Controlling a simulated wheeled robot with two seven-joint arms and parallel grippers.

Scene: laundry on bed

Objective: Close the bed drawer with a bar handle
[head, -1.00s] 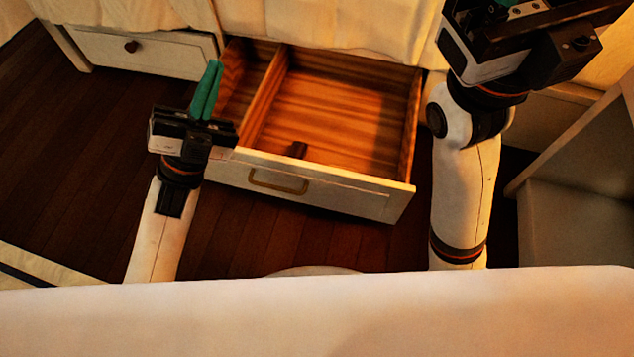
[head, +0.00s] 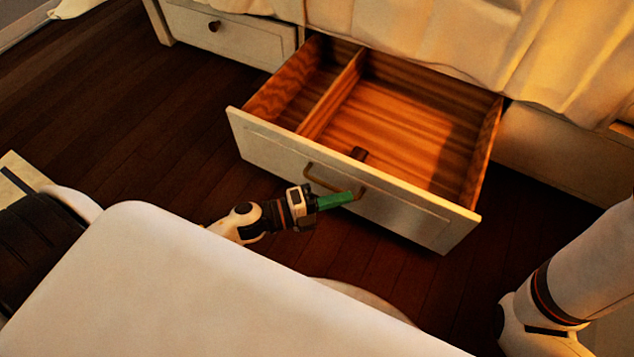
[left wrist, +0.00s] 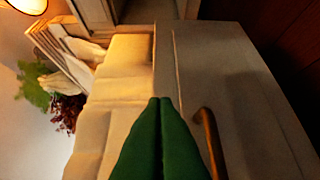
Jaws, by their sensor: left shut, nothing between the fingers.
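My right gripper is out of view.
A second drawer with a round knob (head: 214,26) is shut at the upper left. Cream bedding (head: 450,40) hangs above the open drawer. Dark wood floor (head: 130,140) is clear to the left.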

